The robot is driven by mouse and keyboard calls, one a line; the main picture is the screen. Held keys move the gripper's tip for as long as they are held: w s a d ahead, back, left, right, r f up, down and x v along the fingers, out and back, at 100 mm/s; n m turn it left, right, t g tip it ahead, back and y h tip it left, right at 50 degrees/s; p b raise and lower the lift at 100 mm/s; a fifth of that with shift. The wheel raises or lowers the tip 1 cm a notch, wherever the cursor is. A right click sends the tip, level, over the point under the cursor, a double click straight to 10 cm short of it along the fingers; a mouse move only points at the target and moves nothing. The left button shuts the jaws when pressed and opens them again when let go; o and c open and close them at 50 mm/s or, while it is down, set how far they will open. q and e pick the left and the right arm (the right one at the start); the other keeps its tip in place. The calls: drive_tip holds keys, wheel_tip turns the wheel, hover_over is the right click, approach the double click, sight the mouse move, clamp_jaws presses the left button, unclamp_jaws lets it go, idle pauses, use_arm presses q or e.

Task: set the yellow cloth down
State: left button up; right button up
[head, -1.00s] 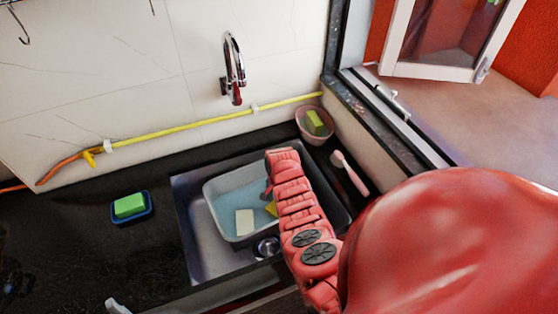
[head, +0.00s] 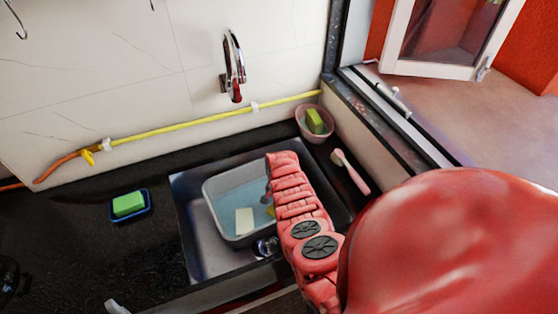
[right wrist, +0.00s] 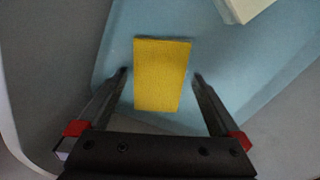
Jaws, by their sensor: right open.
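The yellow cloth (right wrist: 163,88) is a flat rectangle in the right wrist view, over the pale blue inside of the basin. My right gripper (right wrist: 160,73) is open, with one finger on each side of the cloth and a gap on both sides. I cannot tell its exact height above the basin floor. In the head view only a small yellow bit of the cloth (head: 270,211) shows beside my right arm, inside the grey basin (head: 211,215). My arm hides the right gripper there. My left gripper is not in view.
A pale block (head: 244,221) lies in the basin, which stands in the sink (head: 196,255). A green sponge on a blue dish (head: 147,212) sits left. A pink bowl (head: 301,124) and a brush (head: 353,175) are right. A faucet (head: 234,65) is behind.

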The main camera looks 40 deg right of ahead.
drive_tip(key=shift+d+r+p, duration=0.1)
drive_tip(key=shift+r+p, duration=0.3)
drive_tip(key=shift+r, duration=0.35)
wheel_tip(320, 180, up, 11)
idle(0.5)
